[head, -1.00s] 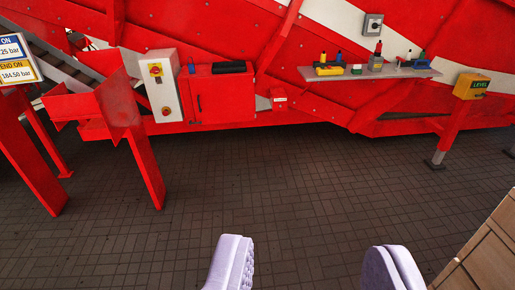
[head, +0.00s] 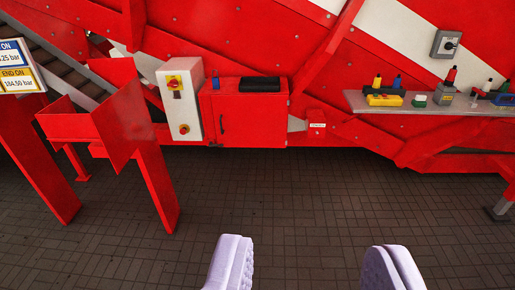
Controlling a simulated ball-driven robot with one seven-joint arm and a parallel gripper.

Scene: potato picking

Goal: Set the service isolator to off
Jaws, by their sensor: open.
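A pale grey control box (head: 180,103) stands upright against the red machine, left of centre. A smaller grey box with a dark knob (head: 446,44) is mounted on the machine at upper right. I cannot read a label on either, so I cannot tell which is the service isolator, nor its setting. My gripper (head: 311,258) is open and empty, its two lilac fingers wide apart at the bottom, well short of both.
A red cabinet (head: 244,118) with a black case (head: 260,84) on top adjoins the control box. A red frame (head: 105,130) stands at left, beside a pressure sign (head: 16,65). A grey shelf (head: 420,106) with small items is at right. Tiled floor ahead is clear.

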